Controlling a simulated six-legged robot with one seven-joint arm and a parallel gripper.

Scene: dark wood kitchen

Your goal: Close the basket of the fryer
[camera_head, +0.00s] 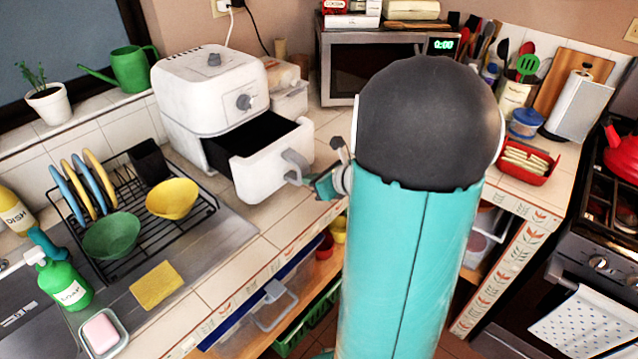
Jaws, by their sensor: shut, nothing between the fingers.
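The white fryer (212,85) stands on the tiled counter, left of the microwave. Its basket (275,178) is pulled out toward the lower right, and its dark inside shows. The basket's grey handle (295,162) points to the right. My gripper (322,187) is just right of the handle, at the counter's front edge. It is small in view and partly hidden by my teal arm. It is shut and holds nothing. I cannot tell whether it touches the handle.
A microwave (375,65) is behind my arm. A red tray (527,163) is on the right counter, beside the stove (590,240). Bare tiles (215,285) lie along the front counter.

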